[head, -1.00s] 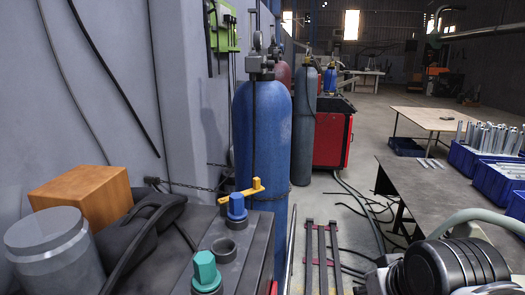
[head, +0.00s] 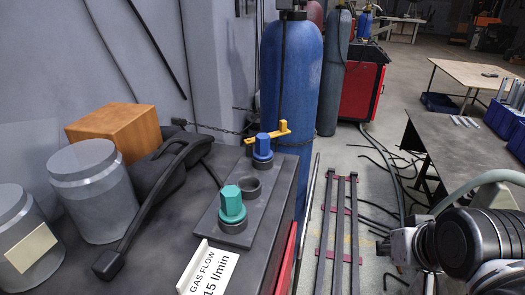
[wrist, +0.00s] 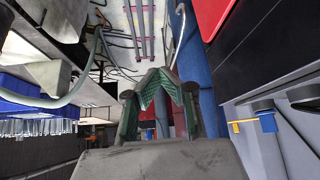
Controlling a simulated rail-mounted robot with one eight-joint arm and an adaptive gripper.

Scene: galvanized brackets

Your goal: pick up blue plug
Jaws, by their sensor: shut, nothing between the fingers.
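The blue plug (head: 263,147) stands upright in a dark round socket on the grey plate of the cart top, at the plate's far end. A yellow bar (head: 283,131) sits beside or through its top and sticks out to the right. In the wrist view the blue plug (wrist: 267,121) is at the right edge, with the yellow bar (wrist: 236,126) beside it. My gripper (wrist: 163,80) is shut and empty, its green-padded fingers together, apart from the plug. The head view does not show my fingers.
A teal plug (head: 232,203) and an empty socket (head: 243,185) share the plate. Grey canisters (head: 93,192), a wooden block (head: 112,132), a black handle (head: 150,205) and a gas flow sign (head: 208,270) crowd the left. A blue cylinder (head: 291,75) stands behind.

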